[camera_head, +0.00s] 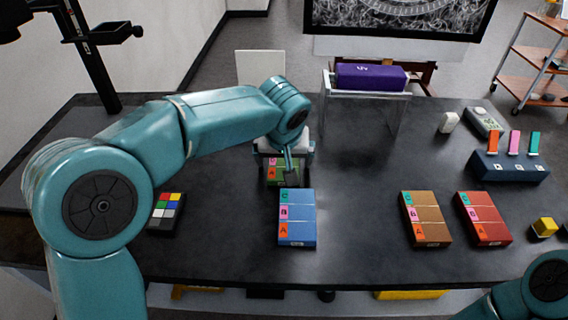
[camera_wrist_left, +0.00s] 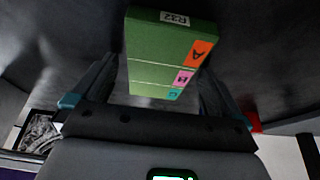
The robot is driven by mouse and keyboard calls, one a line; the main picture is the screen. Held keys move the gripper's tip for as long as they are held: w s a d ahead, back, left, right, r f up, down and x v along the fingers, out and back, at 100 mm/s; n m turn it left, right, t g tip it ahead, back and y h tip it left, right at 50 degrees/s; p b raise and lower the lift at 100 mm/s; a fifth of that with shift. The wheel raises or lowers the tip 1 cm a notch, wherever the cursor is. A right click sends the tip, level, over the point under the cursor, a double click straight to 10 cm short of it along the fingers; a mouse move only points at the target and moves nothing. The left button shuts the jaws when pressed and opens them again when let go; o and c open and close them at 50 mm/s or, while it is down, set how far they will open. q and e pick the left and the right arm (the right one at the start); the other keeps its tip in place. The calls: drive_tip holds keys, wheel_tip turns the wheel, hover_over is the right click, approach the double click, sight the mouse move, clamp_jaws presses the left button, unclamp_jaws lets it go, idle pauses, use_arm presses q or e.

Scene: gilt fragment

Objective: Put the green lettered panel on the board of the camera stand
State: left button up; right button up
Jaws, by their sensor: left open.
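The green lettered panel (camera_head: 274,174) lies on the dark table beneath my left gripper (camera_head: 287,158), which partly hides it. In the left wrist view the panel (camera_wrist_left: 152,58) shows orange, pink and teal lettered patches and a white label. The left gripper's open fingers (camera_wrist_left: 155,85) stand on either side of the panel's near end; I cannot tell whether they touch it. A black post with a clamp-like arm (camera_head: 105,33) rises at the table's left; I cannot tell if this is the camera stand. A pale upright board (camera_head: 260,66) stands behind the table. My right gripper is out of view.
A blue lettered panel (camera_head: 297,217) lies just in front of the green one. Brown (camera_head: 425,218) and red (camera_head: 482,217) panels lie to the right. A colour chart (camera_head: 166,211) is at left. A clear rack (camera_head: 401,112) bears a purple block (camera_head: 370,77). A blue holder (camera_head: 508,167) stands right.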

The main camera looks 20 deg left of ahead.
use_arm(q)
drive_tip(key=c, duration=1.1)
drive_tip(key=shift+r, duration=0.15)
drive_tip(key=shift+c, duration=0.5)
